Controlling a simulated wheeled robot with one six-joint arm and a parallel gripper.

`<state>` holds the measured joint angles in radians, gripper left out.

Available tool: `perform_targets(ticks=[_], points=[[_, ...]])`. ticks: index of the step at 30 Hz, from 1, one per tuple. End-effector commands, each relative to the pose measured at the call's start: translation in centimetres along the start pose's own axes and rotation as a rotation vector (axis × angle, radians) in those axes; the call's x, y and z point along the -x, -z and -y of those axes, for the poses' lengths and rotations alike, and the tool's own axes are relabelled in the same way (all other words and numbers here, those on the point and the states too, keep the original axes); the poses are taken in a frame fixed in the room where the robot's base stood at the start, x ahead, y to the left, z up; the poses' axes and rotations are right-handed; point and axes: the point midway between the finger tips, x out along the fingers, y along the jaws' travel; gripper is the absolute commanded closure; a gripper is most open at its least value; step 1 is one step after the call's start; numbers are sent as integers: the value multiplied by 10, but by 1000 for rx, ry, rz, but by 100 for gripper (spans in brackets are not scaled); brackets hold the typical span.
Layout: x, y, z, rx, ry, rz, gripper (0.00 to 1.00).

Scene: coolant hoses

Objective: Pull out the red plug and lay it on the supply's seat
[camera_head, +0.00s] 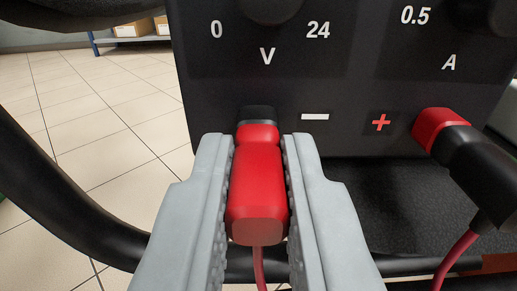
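The red plug (258,190) is between the two fingers of my gripper (258,165). Both ribbed finger pads lie against its sides, and a thin red lead (260,268) hangs from its near end. Its far end meets the black socket (257,114) beside the minus sign on the supply (345,90), with a grey ring showing at the joint. Beside the plus sign, a black plug (482,165) with a red lead sits in the red socket (437,128). A dark, rough flat surface (395,195) lies below the supply's front; I cannot tell if it is the seat.
A thick black curved tube or rail (70,205) sweeps along the left and below the supply. Dark knobs (270,8) sit on the panel above. Pale floor tiles (110,130) and a shelf with boxes (133,30) show behind at left.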

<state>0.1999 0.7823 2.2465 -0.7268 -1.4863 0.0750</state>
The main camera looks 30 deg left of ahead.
Motion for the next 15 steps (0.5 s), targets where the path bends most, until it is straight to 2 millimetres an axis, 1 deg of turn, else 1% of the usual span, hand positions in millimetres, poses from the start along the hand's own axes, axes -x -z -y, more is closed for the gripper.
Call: perform_targets(ticks=[8, 15], points=[[0, 0, 0, 0, 0, 0, 100], [6, 0, 0, 0, -1, 1, 100]])
